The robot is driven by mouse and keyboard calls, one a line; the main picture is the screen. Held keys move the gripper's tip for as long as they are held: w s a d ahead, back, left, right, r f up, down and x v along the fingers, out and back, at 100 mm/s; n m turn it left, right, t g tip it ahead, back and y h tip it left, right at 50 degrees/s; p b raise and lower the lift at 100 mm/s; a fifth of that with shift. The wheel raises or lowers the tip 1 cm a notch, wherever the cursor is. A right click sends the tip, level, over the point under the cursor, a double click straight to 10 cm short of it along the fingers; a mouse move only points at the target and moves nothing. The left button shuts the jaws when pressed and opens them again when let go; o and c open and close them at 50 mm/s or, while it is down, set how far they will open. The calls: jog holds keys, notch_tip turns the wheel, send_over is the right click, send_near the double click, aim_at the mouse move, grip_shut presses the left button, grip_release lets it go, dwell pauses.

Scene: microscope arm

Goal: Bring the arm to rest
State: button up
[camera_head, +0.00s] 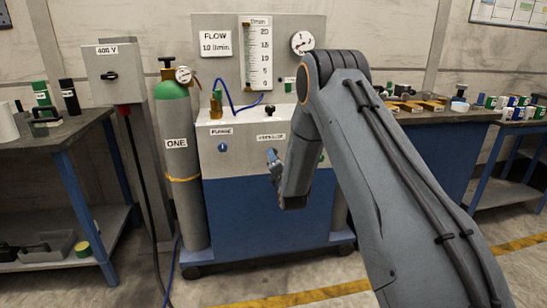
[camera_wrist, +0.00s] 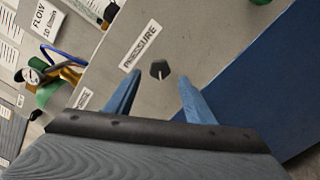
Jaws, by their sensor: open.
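My arm (camera_head: 375,165) reaches in from the lower right in the head view and bends down at its elbow. My gripper (camera_head: 272,157) is in front of the grey panel of the blue gas cart. In the wrist view its two blue fingers (camera_wrist: 159,78) are apart with nothing between them. A black knob (camera_wrist: 160,69) with a light pointer line shows between and beyond the fingertips, beside the PRESSURE label (camera_wrist: 141,46). I cannot tell how far the fingertips are from the knob. In the head view the arm hides the knob and part of that label.
The blue cart (camera_head: 260,215) carries a flow panel (camera_head: 226,75) with a gauge. A green-topped cylinder (camera_head: 178,150) stands at its left. A 400 V box (camera_head: 113,72) is further left. Work tables (camera_head: 50,135) flank the cart on both sides. The floor (camera_head: 200,288) in front is clear.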

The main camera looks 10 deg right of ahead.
jog(key=shift+s, duration=0.7)
jog(key=s+r+m+g+p, duration=0.3)
jog(key=s+m+g, duration=0.3)
jog(key=s, duration=1.2)
jog(key=s+r+m+g+p, duration=0.4)
jog(key=s+m, duration=0.6)
jog(key=s, duration=0.8)
jog(key=s+r+m+g+p, duration=0.4)
jog(key=s+m+g, duration=0.4)
jog(key=s, duration=1)
jog(key=shift+s+r, duration=0.25)
jog(key=shift+r, duration=0.65)
